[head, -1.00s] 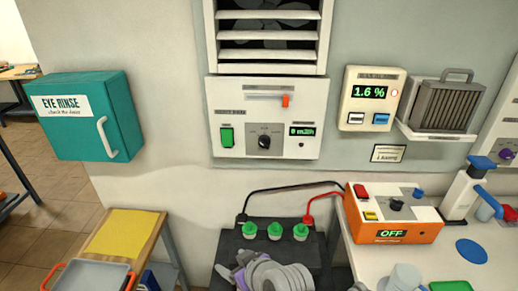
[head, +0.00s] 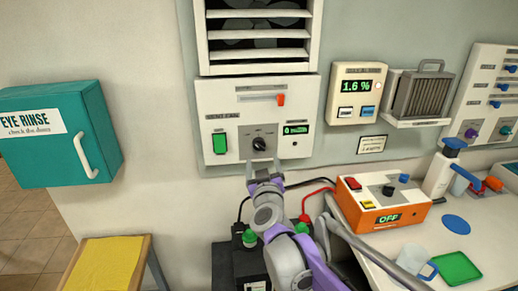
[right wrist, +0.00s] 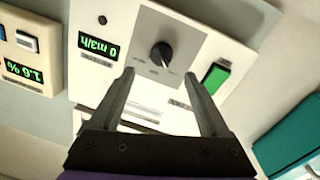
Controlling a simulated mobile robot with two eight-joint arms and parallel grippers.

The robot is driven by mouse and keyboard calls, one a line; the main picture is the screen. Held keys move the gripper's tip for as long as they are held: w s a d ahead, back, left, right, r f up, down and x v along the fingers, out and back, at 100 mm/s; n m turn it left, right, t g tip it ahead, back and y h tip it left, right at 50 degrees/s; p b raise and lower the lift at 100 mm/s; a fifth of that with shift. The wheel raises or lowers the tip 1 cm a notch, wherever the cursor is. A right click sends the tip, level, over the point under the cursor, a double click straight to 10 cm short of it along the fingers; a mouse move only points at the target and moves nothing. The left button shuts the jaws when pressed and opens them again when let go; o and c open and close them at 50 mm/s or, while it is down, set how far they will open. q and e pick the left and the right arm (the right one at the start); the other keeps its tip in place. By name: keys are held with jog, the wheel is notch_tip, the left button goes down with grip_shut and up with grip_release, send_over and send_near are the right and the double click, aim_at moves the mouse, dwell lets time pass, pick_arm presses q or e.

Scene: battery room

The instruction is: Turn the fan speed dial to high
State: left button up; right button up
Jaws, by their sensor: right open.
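The fan speed dial (head: 259,144) is a black knob on the white vent fan panel (head: 232,110), below the louvred vent. It also shows in the right wrist view (right wrist: 161,54), with its pointer line tilted. My right gripper (head: 264,170) is just below the dial in the head view. In the right wrist view its two fingers (right wrist: 158,88) are apart, with the dial beyond the tips and between them. The gripper is empty and appears not to touch the dial. My left gripper is not in view.
A green switch (head: 220,142) is left of the dial and a display reading 0 m3/h (head: 295,129) is right of it. An orange-tipped slider (head: 280,99) sits above. An orange box (head: 385,208) reading OFF stands on the bench. A teal eye rinse cabinet (head: 55,135) hangs at left.

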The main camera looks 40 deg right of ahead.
aim_at(259, 148)
jog(key=p+x, duration=0.1)
jog(key=x, duration=0.7)
jog(key=shift+w+a, duration=0.1)
jog(key=shift+a, duration=0.05)
grip_shut()
